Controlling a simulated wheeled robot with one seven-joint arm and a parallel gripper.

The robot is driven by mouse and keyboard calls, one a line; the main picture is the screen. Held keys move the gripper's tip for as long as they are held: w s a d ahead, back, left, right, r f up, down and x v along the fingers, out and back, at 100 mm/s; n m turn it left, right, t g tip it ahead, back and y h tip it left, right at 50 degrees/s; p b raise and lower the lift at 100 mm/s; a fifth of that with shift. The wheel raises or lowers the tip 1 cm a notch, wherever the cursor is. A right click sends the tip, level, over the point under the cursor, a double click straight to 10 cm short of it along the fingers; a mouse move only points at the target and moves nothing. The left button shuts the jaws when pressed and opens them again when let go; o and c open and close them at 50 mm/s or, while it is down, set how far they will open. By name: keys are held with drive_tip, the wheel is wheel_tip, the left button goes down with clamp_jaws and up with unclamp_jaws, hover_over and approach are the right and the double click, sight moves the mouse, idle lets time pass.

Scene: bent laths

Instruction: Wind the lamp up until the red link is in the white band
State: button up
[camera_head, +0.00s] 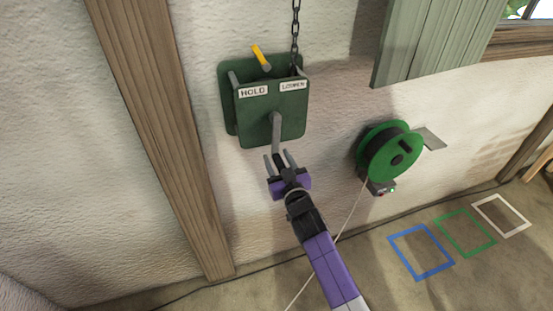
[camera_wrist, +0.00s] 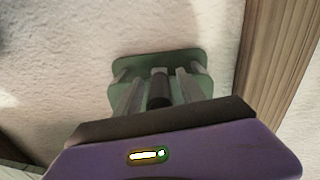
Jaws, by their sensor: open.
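A green winch box (camera_head: 270,118) is fixed to the wall, with a HOLD label on its left and a second, hard-to-read label on its right. A yellow lever (camera_head: 260,57) sticks up from its top. A dark chain (camera_head: 295,35) runs up from it. A grey crank arm (camera_head: 276,131) hangs down its front. My gripper (camera_head: 280,160) is open just below the box, at the crank's lower end. In the wrist view a dark crank grip (camera_wrist: 159,88) shows between the two fingers; contact cannot be told. The lamp, red link and white band are not visible.
A green cable reel (camera_head: 390,150) is on the wall to the right, with a pale cord hanging from it. A wooden post (camera_head: 160,130) stands left of the winch. A green shutter (camera_head: 432,40) is at upper right. Blue, green and white outlines mark the floor.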

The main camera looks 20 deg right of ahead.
drive_tip(key=shift+w, duration=0.45)
clamp_jaws()
drive_tip(key=shift+a, duration=0.15)
idle(1.1)
